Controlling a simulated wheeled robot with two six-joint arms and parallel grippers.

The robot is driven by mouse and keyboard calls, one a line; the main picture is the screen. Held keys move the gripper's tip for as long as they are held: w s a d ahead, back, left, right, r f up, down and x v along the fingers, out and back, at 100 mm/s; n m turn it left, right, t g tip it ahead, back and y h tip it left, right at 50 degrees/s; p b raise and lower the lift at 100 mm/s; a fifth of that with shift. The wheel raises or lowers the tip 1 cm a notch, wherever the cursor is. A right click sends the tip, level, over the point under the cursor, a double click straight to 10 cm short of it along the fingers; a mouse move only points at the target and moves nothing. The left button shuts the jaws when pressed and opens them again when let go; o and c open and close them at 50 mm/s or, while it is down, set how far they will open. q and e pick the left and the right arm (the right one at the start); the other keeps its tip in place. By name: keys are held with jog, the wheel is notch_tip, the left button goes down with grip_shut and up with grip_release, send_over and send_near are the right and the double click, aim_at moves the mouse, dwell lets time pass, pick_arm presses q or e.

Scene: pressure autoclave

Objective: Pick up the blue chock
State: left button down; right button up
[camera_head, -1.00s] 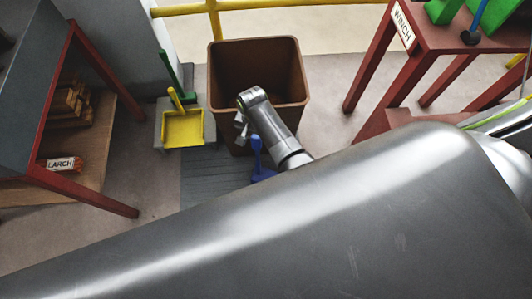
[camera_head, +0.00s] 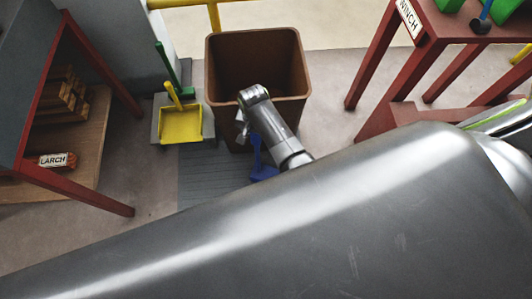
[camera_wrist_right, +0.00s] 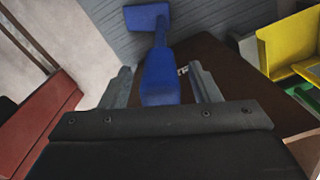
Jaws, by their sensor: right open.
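The blue chock (camera_head: 263,173) stands on the grey ribbed floor plate in front of the brown bin, partly hidden by my right arm. Its upright handle shows beside the arm. In the right wrist view the blue chock (camera_wrist_right: 161,78) has its handle end between the two fingers and its other end farther off, above. My right gripper (camera_head: 243,130) is beside the handle in the head view. In the wrist view the right gripper (camera_wrist_right: 160,75) is open, with a finger on each side of the handle. Contact cannot be told. My left gripper is out of view.
The brown bin (camera_head: 215,75) stands right behind the gripper. A yellow chock-like piece (camera_head: 181,125) sits on a grey block to the left, with a green one (camera_head: 168,66) behind. Red-framed stands are at left (camera_head: 110,203) and right (camera_head: 400,85), the right one labelled WINCH.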

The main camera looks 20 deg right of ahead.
grip_shut()
dwell(0.4)
dwell(1.1)
